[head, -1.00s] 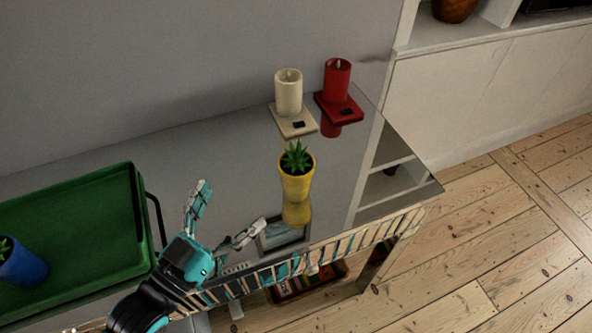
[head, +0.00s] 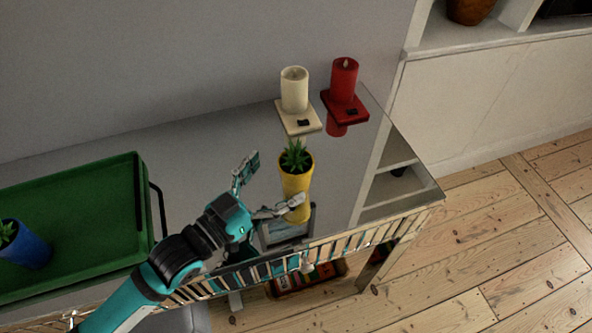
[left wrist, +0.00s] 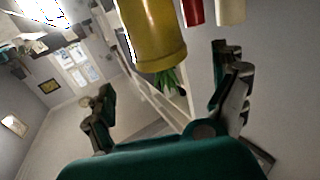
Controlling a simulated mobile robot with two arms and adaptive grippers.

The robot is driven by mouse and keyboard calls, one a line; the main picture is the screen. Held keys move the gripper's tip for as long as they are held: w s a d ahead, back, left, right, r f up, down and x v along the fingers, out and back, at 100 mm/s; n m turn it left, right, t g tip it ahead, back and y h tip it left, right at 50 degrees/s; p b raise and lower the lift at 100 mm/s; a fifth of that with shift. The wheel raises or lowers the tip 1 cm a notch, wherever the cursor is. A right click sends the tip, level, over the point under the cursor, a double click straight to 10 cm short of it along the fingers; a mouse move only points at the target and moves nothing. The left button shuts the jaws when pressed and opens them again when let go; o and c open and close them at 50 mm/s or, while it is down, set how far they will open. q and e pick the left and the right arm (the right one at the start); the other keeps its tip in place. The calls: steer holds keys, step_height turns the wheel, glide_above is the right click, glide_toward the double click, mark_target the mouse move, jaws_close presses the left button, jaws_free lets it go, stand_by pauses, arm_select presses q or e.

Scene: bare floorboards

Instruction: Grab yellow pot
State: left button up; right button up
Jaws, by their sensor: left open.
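The yellow pot (head: 297,184), with a spiky green plant (head: 296,156) in it, stands upright on the reflective tabletop. My left gripper (head: 268,188) is open, with its fingers spread just left of the pot and at its front. One fingertip overlaps the pot's lower part in the head view; I cannot tell whether it touches. In the left wrist view, the pot (left wrist: 153,35) appears upside down at the top, ahead of the two spread fingers (left wrist: 165,95). My right gripper is not in view.
A cream candle (head: 294,91) and a red candle (head: 344,80) stand on square bases behind the pot. A green tray (head: 85,225) holding a blue pot (head: 27,245) lies at the left. The glossy table (head: 400,195) ends at the right, above the wooden floor.

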mark_target(287, 167)
arm_select(q)
steer(key=x, duration=0.6)
steer(key=shift+w+d+f+p, duration=0.1)
steer(key=shift+w+f+p, duration=0.05)
steer(key=shift+w+p, duration=0.25)
steer(key=shift+s, duration=0.1)
steer(key=c, duration=1.5)
steer(key=shift+c, duration=0.7)
steer(key=shift+r, duration=0.2)
